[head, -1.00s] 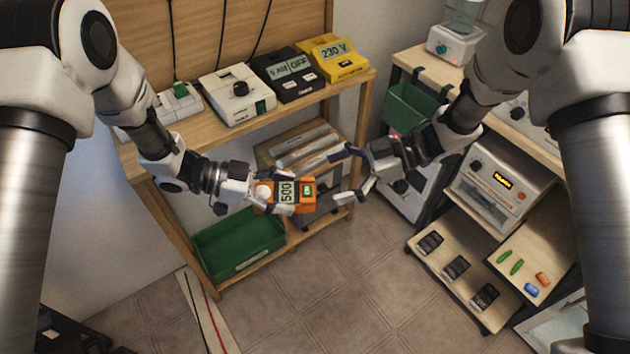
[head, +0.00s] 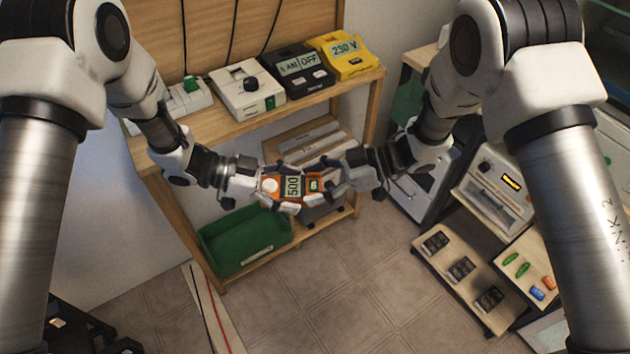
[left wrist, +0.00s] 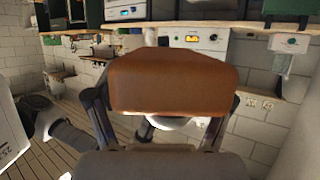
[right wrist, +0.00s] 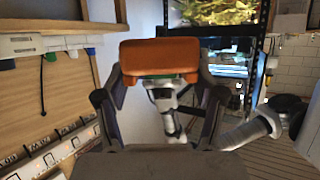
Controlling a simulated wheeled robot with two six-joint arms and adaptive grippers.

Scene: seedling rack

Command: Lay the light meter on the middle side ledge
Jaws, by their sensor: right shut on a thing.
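The light meter (head: 292,187) is an orange device with a grey display reading 500, held in the air in the middle of the head view. My left gripper (head: 272,186) is shut on its left end. My right gripper (head: 326,186) is shut on its right end. The meter's orange body also fills the middle of the left wrist view (left wrist: 172,85) and the right wrist view (right wrist: 160,57). Stepped ledges stand at the lower right: one with black devices (head: 436,262) and one with small coloured pieces (head: 510,279). I cannot tell which is the middle side ledge.
A wooden bench (head: 222,126) holds a white box (head: 247,89), a black meter (head: 297,70) and a yellow meter (head: 343,56). A green bin (head: 240,240) sits below. A white-fronted unit (head: 497,190) stands at the right. The tiled floor in front is clear.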

